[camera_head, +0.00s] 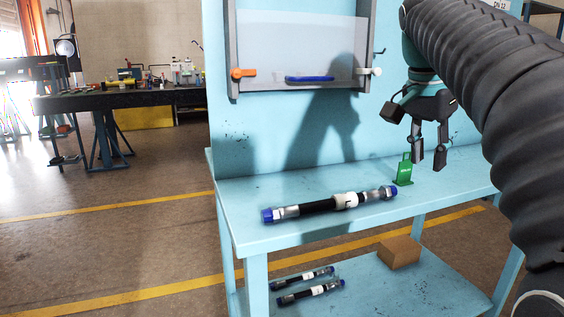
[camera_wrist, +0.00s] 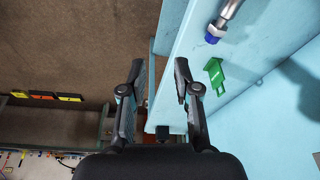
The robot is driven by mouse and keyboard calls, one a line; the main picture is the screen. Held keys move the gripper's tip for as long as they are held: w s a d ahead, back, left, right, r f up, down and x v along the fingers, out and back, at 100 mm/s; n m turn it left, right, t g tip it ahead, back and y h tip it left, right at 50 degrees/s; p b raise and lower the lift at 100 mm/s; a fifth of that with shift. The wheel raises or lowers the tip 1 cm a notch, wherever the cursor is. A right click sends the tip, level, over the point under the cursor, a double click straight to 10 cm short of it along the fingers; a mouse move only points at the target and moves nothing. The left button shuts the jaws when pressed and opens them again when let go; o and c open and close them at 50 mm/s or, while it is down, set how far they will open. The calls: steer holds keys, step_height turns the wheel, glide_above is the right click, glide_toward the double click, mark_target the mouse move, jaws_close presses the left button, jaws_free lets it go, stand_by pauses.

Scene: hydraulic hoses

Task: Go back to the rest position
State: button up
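My gripper (camera_head: 429,158) hangs above the right part of the light blue workbench (camera_head: 240,222) in the head view, fingers pointing down. Its two fingers are apart with nothing between them; the wrist view also shows the open, empty fingers (camera_wrist: 158,85). A black hydraulic hose (camera_head: 318,207) with blue-capped metal ends and a white label lies on the bench top, left of my gripper. One capped end of it (camera_wrist: 218,30) shows in the wrist view. A small green stand (camera_head: 403,172) is on the bench just left of my fingers; it also shows in the wrist view (camera_wrist: 215,75).
Two more hoses (camera_head: 311,291) and a brown box (camera_head: 399,252) lie on the lower shelf. A framed panel (camera_head: 298,45) with an orange clamp (camera_head: 243,73) and a blue piece (camera_head: 309,79) is on the back wall. A dark table (camera_head: 120,98) stands far left. Open floor lies left.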

steer(key=s+a+f+n+t, duration=0.1)
steer(key=s+a+f+n, duration=0.1)
steer(key=s+f+n, duration=0.1)
steer(key=s+a+f+n+t+y, duration=0.1)
steer(key=s+a+f+n, duration=0.2)
steer(key=s+f, duration=0.2)
step_height(320, 180, down, 3)
steer(key=shift+s+a+f, duration=0.1)
steer(key=shift+s+a, duration=0.05)
steer(key=shift+o, duration=0.3)
steer(key=s+a+f+n+t, duration=0.1)
steer(key=s+f, duration=0.3)
steer(key=f, duration=0.4)
steer(key=s+a+f+n+y, duration=0.1)
steer(key=s+a+f+n, duration=0.2)
steer(key=f, duration=0.5)
steer(key=shift+s+n+t+y, duration=0.35)
steer(key=shift+s+n, duration=0.35)
steer(key=shift+s, duration=0.5)
steer(key=shift+a, duration=0.1)
steer(key=shift+a, duration=0.1)
